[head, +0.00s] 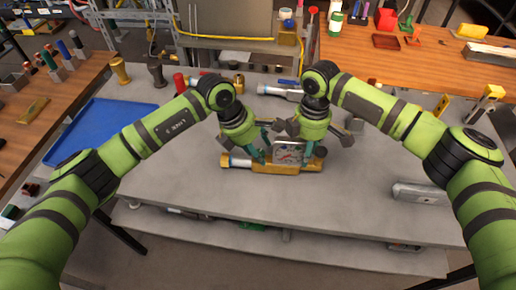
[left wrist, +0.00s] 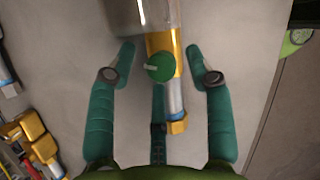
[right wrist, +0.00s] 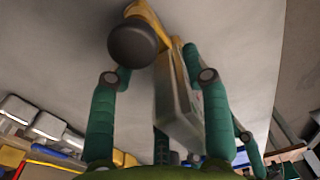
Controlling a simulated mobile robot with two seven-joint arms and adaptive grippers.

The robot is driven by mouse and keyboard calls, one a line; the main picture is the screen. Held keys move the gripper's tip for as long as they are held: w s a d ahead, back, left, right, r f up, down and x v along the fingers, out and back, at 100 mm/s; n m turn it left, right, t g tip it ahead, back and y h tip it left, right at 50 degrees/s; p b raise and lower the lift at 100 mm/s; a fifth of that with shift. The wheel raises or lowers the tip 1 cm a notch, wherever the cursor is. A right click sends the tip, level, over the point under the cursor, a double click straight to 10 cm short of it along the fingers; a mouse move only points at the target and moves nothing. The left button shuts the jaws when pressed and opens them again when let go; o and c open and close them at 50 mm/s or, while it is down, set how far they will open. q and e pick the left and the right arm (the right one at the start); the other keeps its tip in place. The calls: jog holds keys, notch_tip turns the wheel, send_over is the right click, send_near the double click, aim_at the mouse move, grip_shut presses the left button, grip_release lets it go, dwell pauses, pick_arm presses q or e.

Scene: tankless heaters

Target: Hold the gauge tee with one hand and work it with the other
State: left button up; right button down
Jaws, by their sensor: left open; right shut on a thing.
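The gauge tee (head: 272,167) lies on the grey table in front of me, a brass-yellow body with a silver pipe end at the left and a grey boxy gauge (head: 290,152) on top. My left gripper (head: 261,157) is open over its left part. In the left wrist view the fingers (left wrist: 168,55) stand either side of the yellow body (left wrist: 163,42), with a small green round handle (left wrist: 160,68) between them. My right gripper (head: 309,155) is shut on the tee's right part. In the right wrist view a dark round knob (right wrist: 136,42) and the gauge (right wrist: 180,105) show at its fingers (right wrist: 163,78).
A blue tray (head: 105,128) lies at the left of the grey table (head: 165,200). Silver fittings (head: 278,91) and brass parts stand behind my grippers. A metal part (head: 425,193) lies at the right. The table's front is clear.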

pick_arm(q)
jog(key=shift+d+f, duration=0.1)
jog(key=shift+f, duration=0.2)
pick_arm(e)
jog(key=shift+s+d+f, duration=0.1)
jog(key=shift+s+f, duration=0.1)
jog(key=shift+f, duration=0.1)
